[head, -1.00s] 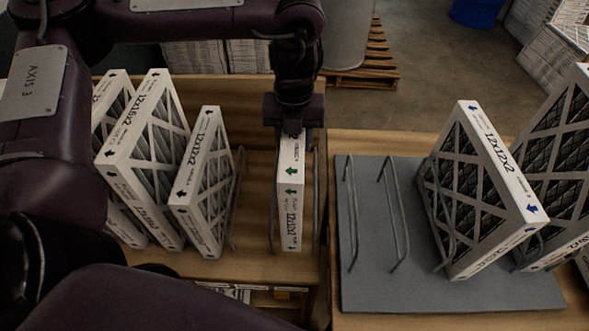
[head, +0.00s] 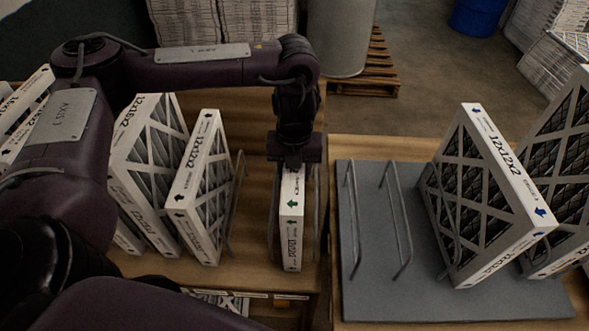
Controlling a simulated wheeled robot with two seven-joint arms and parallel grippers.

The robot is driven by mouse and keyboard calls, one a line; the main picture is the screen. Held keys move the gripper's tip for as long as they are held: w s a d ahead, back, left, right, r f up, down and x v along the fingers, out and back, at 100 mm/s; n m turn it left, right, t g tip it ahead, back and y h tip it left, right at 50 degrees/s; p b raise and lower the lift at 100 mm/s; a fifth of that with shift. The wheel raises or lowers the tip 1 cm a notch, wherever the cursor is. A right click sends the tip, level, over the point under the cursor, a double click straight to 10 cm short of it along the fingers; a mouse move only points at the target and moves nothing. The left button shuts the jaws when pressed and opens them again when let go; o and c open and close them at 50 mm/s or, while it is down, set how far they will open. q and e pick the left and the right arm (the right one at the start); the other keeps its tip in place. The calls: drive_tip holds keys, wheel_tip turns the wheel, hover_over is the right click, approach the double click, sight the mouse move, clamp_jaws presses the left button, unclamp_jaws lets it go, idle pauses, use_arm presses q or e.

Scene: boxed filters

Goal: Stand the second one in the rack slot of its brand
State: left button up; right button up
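My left gripper (head: 296,163) points down at the right end of the left wooden table and is shut on the top edge of a white-framed filter (head: 291,225) with a green arrow. This filter is upright, edge toward me, between two wire hoops; whether its bottom touches the table I cannot tell. The rack (head: 370,290) is a grey board with wire hoops on the right table. A 12x12x2 filter (head: 490,195) with a blue arrow stands tilted in it, and a larger dark-mesh filter (head: 560,170) is at its right. The left slots look empty. My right gripper is not in view.
Several filters stand left of my gripper, the nearest a white one (head: 205,190) beside a wire hoop (head: 237,200); my arm partly hides the others. A narrow gap separates the two tables. Behind are a pallet (head: 375,75), a grey drum (head: 340,35) and a blue bin (head: 478,15).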

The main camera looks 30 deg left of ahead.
use_arm(q)
drive_tip(key=o, duration=0.8)
drive_tip(key=shift+f, duration=0.1)
drive_tip(key=o, duration=0.3)
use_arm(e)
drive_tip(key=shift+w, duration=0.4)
use_arm(q)
wheel_tip(320, 180, up, 12)
drive_tip(key=shift+r+p, duration=0.15)
drive_tip(key=shift+p, duration=0.9)
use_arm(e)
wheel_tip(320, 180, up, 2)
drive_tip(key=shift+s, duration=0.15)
